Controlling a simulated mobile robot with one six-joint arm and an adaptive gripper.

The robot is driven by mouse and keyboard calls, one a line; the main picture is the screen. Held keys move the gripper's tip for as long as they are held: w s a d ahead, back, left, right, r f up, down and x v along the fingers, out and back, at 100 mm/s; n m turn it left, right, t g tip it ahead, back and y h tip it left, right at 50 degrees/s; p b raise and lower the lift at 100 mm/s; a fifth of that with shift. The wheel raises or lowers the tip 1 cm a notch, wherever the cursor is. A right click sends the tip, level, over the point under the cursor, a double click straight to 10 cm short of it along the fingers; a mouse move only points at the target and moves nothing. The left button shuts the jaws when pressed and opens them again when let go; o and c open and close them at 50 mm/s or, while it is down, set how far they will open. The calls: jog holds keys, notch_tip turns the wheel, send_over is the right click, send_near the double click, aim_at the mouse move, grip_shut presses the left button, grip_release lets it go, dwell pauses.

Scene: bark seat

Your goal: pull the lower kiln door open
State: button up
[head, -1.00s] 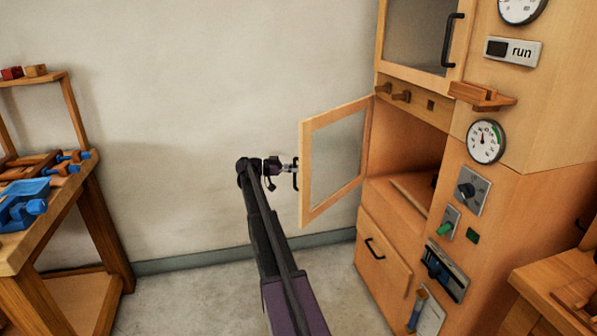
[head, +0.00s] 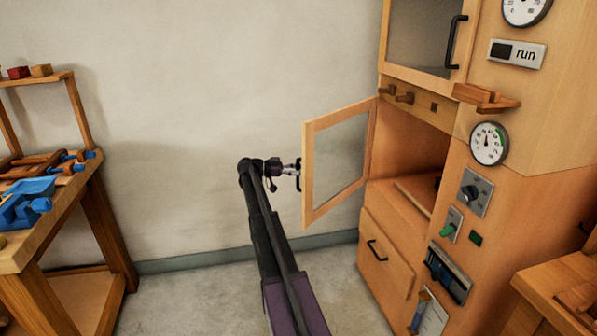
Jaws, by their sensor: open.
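The lower kiln door (head: 308,167) is a wooden frame with a glass pane. It stands swung wide open to the left of the wooden kiln cabinet (head: 512,210), and the compartment (head: 413,165) behind it is exposed. The door's dark handle (head: 299,177) is on its free left edge. My gripper (head: 294,169) is at this handle, small in the view, with its open jaws at or around the bar. I cannot tell whether they touch it.
The upper door (head: 425,40) is shut. A workbench (head: 50,225) with blue clamps stands at the left, and another wooden bench (head: 565,285) at the lower right. Bare floor lies between.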

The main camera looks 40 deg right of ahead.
jog(key=v, duration=0.6)
jog(key=shift+w+a, duration=0.25)
